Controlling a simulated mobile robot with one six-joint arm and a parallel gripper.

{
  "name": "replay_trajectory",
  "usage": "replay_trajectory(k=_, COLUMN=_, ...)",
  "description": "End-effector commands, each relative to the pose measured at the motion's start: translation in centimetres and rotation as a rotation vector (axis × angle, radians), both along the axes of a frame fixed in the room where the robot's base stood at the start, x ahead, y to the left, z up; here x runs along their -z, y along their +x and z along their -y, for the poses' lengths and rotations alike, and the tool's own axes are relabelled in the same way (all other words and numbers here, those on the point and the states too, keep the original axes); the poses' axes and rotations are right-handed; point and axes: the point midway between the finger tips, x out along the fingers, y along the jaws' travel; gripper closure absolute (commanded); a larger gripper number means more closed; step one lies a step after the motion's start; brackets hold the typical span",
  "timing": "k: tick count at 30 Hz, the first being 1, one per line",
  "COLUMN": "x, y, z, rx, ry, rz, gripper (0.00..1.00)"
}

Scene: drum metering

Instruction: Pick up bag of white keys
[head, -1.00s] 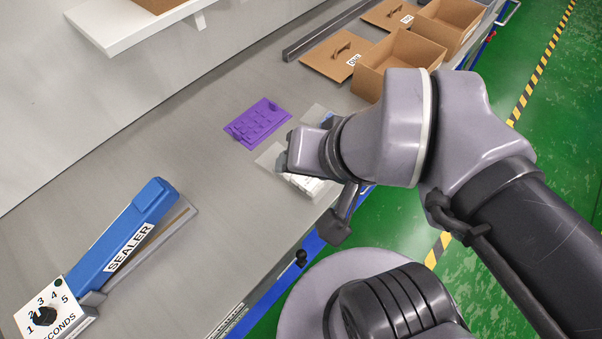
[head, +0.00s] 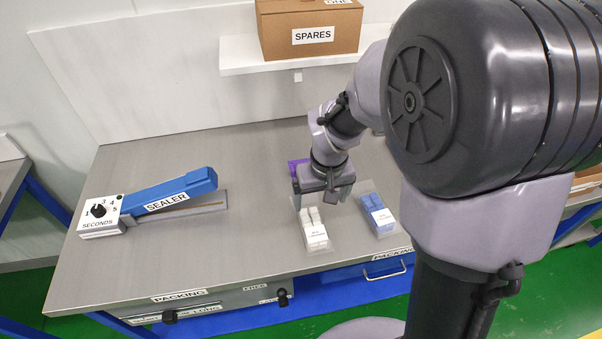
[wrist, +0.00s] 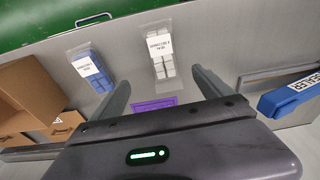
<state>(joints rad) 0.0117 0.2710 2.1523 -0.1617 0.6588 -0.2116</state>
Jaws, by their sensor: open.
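The bag of white keys (head: 313,231) is a clear bag with white pieces and a printed label, lying flat near the front edge of the table. It also shows in the wrist view (wrist: 162,64), beyond the fingertips. My gripper (head: 326,196) is open and empty above the table, just behind the white bag in the head view; in the wrist view its fingers (wrist: 160,80) point toward the bag. A similar bag of blue keys (head: 379,215) lies to the right, apart from the white one.
A purple tray (wrist: 154,104) lies behind the bags, partly hidden by my gripper. The blue sealer (head: 165,199) stands at the left of the table. A SPARES box (head: 312,36) sits on the shelf. Cardboard boxes (wrist: 26,92) show in the wrist view. The table between sealer and bags is clear.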

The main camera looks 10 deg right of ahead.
Motion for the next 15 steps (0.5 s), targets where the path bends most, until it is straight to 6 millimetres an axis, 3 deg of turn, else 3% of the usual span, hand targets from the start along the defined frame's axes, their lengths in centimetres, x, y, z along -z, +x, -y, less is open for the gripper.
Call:
replay_trajectory(k=1, x=2.2, y=0.1, z=0.0, rx=-0.001, ry=0.000, rz=-0.006, gripper=0.11)
replay_trajectory(k=6, x=7.3, y=0.8, z=-0.1, rx=0.001, ry=0.001, rz=-0.005, gripper=0.11)
replay_trajectory(k=9, x=9.2, y=1.2, z=-0.1, rx=0.001, ry=0.001, rz=-0.003, gripper=0.11)
replay_trajectory(k=15, x=10.9, y=1.5, z=-0.2, rx=0.003, ry=0.001, rz=-0.001, gripper=0.11)
